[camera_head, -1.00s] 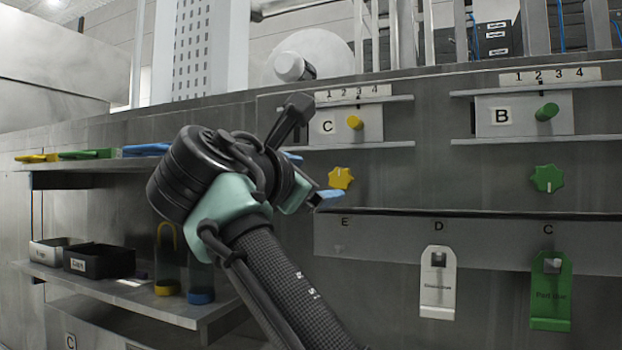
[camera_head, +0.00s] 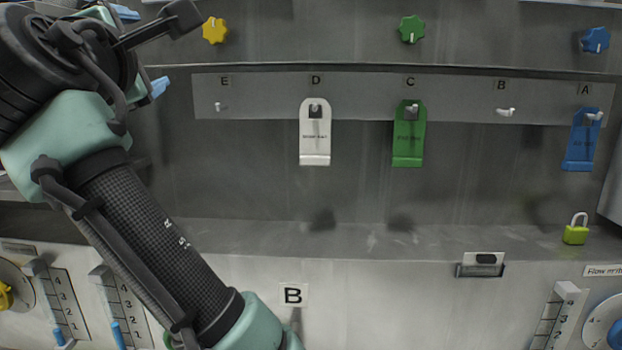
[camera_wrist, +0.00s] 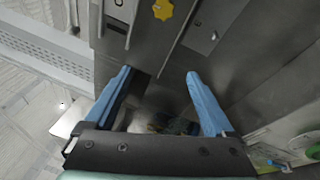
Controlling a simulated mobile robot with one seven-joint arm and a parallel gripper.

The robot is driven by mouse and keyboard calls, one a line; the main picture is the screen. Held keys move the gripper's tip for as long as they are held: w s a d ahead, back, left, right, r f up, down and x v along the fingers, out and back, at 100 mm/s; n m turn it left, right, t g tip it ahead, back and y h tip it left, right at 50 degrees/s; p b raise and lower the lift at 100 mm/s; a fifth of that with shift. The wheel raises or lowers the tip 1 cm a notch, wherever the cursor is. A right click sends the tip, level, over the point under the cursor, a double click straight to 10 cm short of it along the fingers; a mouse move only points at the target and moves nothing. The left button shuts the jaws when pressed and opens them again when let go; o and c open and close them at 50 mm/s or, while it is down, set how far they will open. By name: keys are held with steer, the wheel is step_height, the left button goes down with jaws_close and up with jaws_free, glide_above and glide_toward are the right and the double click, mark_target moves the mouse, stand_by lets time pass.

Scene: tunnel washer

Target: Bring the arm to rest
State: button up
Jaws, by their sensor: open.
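My gripper shows in the wrist view (camera_wrist: 160,95) with its two blue fingers spread wide apart and nothing between them. In the head view my arm rises from the bottom centre to the upper left. One blue fingertip (camera_head: 159,87) shows there beside the dark wrist housing, left of hook E. The rest of the gripper is hidden behind the wrist. The fingers appear clear of the panel, though the exact gap cannot be told.
A hook rail (camera_head: 260,97) holds a white tag (camera_head: 315,140), a green tag (camera_head: 408,145) and a blue tag (camera_head: 581,145). Yellow (camera_head: 215,30), green (camera_head: 412,29) and blue (camera_head: 595,40) knobs sit above. A green padlock (camera_head: 576,232) stands on the ledge (camera_head: 460,238), whose middle is mostly clear.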

steer(key=s+d+f+m+t+h+b, duration=0.2)
steer(key=s+d+f+m+t+b, duration=0.2)
steer(key=s+d+f+m, duration=0.3)
steer(key=s+d+f+m+t+h+b, duration=0.2)
steer(key=s+d+f+m+t+b, duration=0.2)
steer(key=s+d+f+m+b, duration=0.3)
steer(key=s+d+m, duration=0.5)
steer(key=d+m, duration=0.2)
steer(key=m, duration=0.3)
steer(key=shift+d+b, duration=0.25)
steer(key=shift+b, duration=0.05)
